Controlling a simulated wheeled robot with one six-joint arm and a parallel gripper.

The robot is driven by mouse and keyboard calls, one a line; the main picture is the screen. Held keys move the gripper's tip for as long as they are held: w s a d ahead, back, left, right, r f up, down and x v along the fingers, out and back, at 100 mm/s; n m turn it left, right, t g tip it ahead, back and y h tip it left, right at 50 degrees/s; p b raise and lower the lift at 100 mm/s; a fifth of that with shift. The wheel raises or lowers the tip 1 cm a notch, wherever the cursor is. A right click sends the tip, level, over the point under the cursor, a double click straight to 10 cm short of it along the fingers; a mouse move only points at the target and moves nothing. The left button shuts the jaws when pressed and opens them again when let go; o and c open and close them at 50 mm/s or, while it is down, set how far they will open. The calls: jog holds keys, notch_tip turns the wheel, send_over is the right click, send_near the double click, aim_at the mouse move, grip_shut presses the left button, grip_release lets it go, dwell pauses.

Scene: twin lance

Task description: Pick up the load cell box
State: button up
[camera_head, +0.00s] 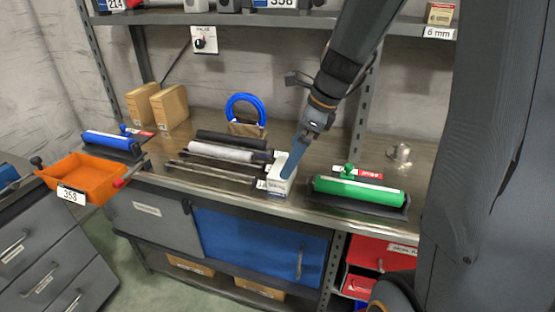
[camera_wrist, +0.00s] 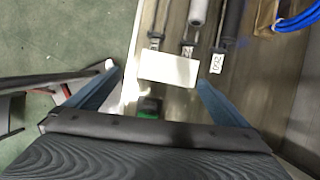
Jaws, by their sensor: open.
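A small white box (camera_head: 281,181), which I take as the load cell box, stands on the metal workbench near its front edge, just right of several rods. In the wrist view the white box (camera_wrist: 168,68) lies between and slightly ahead of the two blue fingers. My gripper (camera_head: 290,166) is open over the box, reaching down from the upper right; one finger hides part of it. In the wrist view the fingers (camera_wrist: 157,78) are spread wide, with gaps showing on both sides of the box. I cannot tell whether they touch it.
Dark and grey rods (camera_head: 222,152) lie left of the box. A green cylinder on a dark tray (camera_head: 360,193) lies close to its right. A blue ring (camera_head: 246,106) stands behind. An orange bin (camera_head: 88,176) is at the left. A shelf (camera_head: 260,19) spans above the bench.

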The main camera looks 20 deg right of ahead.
jog(key=shift+w+f+m, duration=0.15)
jog(key=shift+w+m, duration=0.25)
jog(key=shift+w, duration=0.4)
jog(key=shift+x, duration=1.2)
jog(key=shift+p+x, duration=0.35)
jog(key=shift+x, duration=2)
jog(key=shift+d, duration=0.15)
jog(key=shift+c, duration=0.3)
jog(key=c, duration=1.2)
